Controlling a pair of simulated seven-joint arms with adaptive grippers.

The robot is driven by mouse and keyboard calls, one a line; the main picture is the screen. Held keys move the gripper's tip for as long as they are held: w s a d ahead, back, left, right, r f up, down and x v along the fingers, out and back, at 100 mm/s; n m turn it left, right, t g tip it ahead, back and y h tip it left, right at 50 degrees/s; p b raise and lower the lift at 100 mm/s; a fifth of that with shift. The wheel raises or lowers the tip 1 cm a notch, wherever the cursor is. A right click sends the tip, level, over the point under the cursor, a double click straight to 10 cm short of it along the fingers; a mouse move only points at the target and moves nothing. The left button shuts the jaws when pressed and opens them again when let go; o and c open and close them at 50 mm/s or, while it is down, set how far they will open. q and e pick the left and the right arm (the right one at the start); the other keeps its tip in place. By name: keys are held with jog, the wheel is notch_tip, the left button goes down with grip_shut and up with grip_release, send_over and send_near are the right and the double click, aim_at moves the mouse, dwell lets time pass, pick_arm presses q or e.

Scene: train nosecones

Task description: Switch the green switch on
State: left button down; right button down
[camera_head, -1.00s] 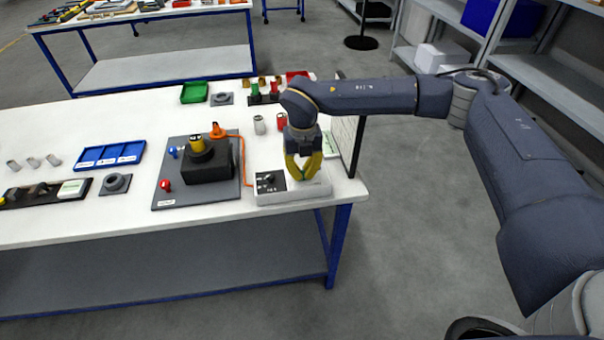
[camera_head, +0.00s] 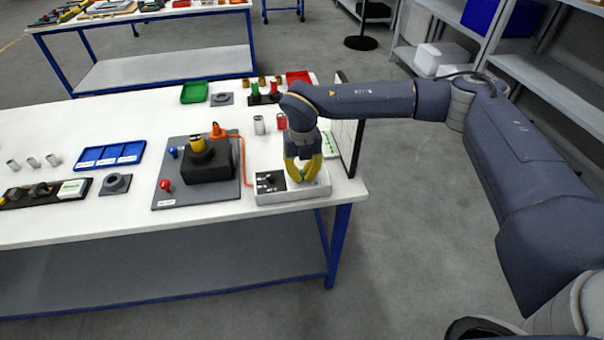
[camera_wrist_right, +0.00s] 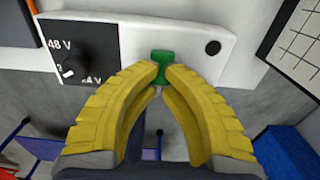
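The green switch (camera_wrist_right: 162,58) stands on a white-and-black control box (camera_head: 308,188) at the table's right front corner. My right gripper (camera_wrist_right: 163,72) is over the box, with its yellow fingertips on either side of the switch. The fingers look closed on it and hide part of its sides; contact is hard to judge. In the head view the right gripper (camera_head: 302,178) points down at the box, and its fingers hide most of the switch. My left gripper is not in view.
A black panel with a voltage knob (camera_wrist_right: 70,70) is left of the switch. A grid board (camera_head: 346,135) stands close behind the right arm. A grey plate (camera_head: 168,198) with a black block (camera_head: 207,168) lies left of the box. An orange cable (camera_head: 245,165) runs to the box.

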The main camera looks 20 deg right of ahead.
aim_at(302, 176)
jog(key=shift+r, duration=3.45)
